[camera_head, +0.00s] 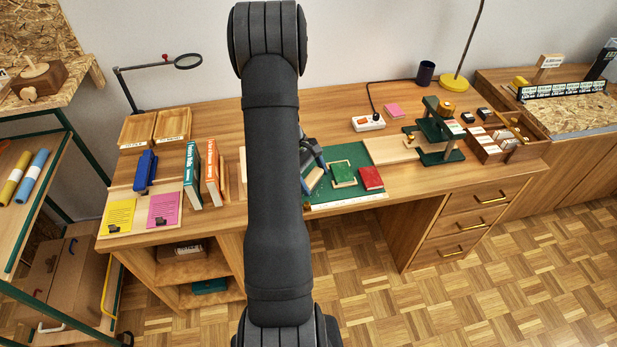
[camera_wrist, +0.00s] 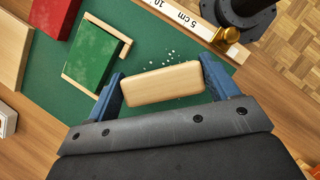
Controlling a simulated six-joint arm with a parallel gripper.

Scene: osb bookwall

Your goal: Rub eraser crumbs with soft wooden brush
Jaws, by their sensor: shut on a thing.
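The soft wooden brush (camera_wrist: 163,86) shows as a pale, rounded wooden block in the wrist view. My gripper (camera_wrist: 162,70) is shut on it, with one blue finger at each end. Its bristles are hidden beneath the block. White eraser crumbs (camera_wrist: 171,56) lie scattered on the green mat (camera_wrist: 146,20), just beyond the brush's far edge. I cannot tell whether the brush touches the mat. In the head view my arm hides most of the gripper, and the crumbs cannot be made out; the mat (camera_head: 351,153) shows right of the arm.
A green book (camera_wrist: 92,55) and a red book (camera_wrist: 54,14) lie left of the brush in the wrist view. A ruler (camera_wrist: 185,20) runs along the mat's edge. In the head view, upright books (camera_head: 192,174) stand left of my arm and a green press (camera_head: 437,128) stands right.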

